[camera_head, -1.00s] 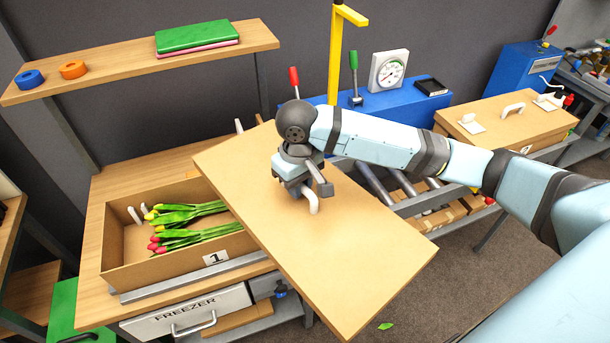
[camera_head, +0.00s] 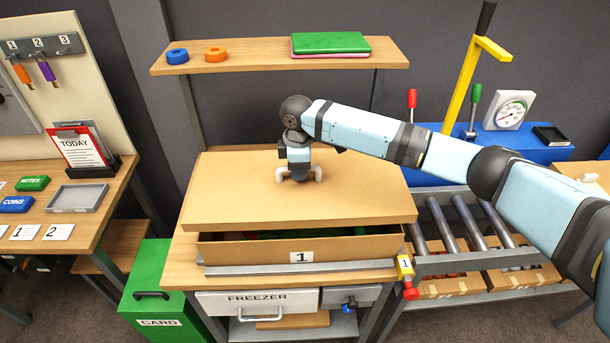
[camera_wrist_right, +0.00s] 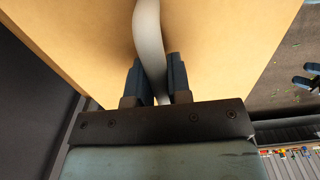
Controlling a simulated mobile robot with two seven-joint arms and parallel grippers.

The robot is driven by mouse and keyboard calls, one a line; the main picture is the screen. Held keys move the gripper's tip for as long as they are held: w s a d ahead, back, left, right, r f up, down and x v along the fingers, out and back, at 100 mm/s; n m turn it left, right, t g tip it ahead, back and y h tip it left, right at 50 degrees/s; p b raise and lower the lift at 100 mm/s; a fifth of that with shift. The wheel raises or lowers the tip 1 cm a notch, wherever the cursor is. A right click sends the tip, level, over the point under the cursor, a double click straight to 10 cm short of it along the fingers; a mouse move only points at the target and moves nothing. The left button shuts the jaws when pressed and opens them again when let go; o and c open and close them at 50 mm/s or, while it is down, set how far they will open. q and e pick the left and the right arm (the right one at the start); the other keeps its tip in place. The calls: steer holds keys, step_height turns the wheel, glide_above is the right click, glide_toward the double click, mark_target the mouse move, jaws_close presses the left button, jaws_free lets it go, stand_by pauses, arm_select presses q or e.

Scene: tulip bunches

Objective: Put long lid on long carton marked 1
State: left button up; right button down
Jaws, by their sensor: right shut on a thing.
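The long lid (camera_head: 355,195) is a flat tan board with a white handle (camera_head: 318,173). My right gripper (camera_head: 299,176) is shut on that handle; the right wrist view also shows the handle (camera_wrist_right: 149,45) between the fingers (camera_wrist_right: 160,85). The lid hangs over the long carton marked 1 (camera_head: 350,246), roughly lined up with it. A dark gap shows between the lid's front edge and the carton's front wall, so the lid looks slightly raised there. Bits of green tulip show in the gap; the rest of the carton's inside is hidden. My left gripper is not in view.
The carton stands on a wooden bench (camera_head: 185,262) behind a metal rail (camera_head: 300,266). A shelf (camera_head: 260,60) with tape rolls and folders is above. A roller conveyor (camera_head: 480,250) is at right, a green CARD bin (camera_head: 150,290) at left.

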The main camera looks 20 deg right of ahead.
mark_target(299, 184)
stand_by(0.3)
steer(key=shift+r+p, duration=0.2)
steer(key=shift+p, duration=0.55)
steer(key=shift+f+b, duration=0.35)
steer(key=shift+f, duration=0.45)
step_height(299, 184, down, 2)
steer(key=shift+f, duration=1.05)
